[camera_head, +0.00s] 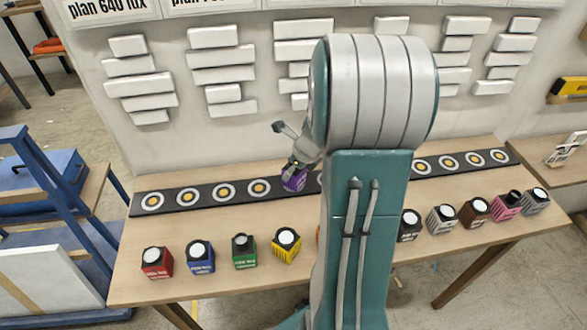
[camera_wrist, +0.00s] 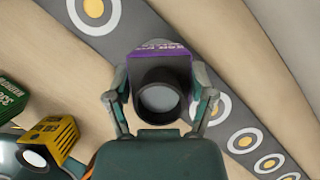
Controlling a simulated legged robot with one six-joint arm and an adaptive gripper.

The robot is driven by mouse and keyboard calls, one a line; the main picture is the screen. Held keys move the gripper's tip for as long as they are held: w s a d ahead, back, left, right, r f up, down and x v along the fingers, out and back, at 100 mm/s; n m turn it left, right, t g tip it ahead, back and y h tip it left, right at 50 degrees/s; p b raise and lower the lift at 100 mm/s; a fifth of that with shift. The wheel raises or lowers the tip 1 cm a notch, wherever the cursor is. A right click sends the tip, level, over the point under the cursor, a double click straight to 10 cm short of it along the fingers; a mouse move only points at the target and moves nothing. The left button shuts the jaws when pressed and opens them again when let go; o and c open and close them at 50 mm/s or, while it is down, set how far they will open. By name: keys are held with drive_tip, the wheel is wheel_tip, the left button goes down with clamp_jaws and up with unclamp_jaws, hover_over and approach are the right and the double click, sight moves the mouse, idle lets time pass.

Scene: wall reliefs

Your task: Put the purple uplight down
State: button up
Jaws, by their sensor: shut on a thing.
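The purple uplight (camera_wrist: 158,58) is a small box with a black round collar and a pale lens. In the wrist view it sits between the two fingers of my gripper (camera_wrist: 160,100), which is shut on it. In the head view the purple uplight (camera_head: 294,180) is at the dark strip (camera_head: 190,197) with yellow-centred round marks, just right of the fourth mark from the left. My gripper (camera_head: 293,168) is above it there, partly hidden by my arm. I cannot tell whether the uplight touches the strip.
Along the table's front stand red (camera_head: 157,262), blue (camera_head: 201,257), green (camera_head: 244,250) and yellow (camera_head: 286,244) uplights. Black (camera_head: 409,226) and pink (camera_head: 507,206) ones stand among others at the right. White relief blocks (camera_head: 222,57) cover the wall behind. My arm hides the table's middle.

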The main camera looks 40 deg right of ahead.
drive_tip(key=o, duration=1.2)
drive_tip(key=shift+f, duration=0.1)
drive_tip(key=a+v, duration=0.1)
drive_tip(key=v, duration=1.1)
drive_tip(key=s+a+r+n, duration=0.2)
drive_tip(key=s+a+n, duration=0.1)
drive_tip(key=a+n, duration=0.5)
drive_tip(key=s+a+r+n, duration=0.2)
drive_tip(key=a+n, duration=0.6)
drive_tip(key=n, duration=0.6)
drive_tip(key=s+a+r+n+t+h, duration=0.1)
drive_tip(key=s+a+n, duration=0.3)
drive_tip(key=a+n, duration=0.4)
drive_tip(key=shift+s+r+n, duration=0.35)
drive_tip(key=shift+r+n, duration=0.55)
drive_tip(key=shift+n, duration=0.8)
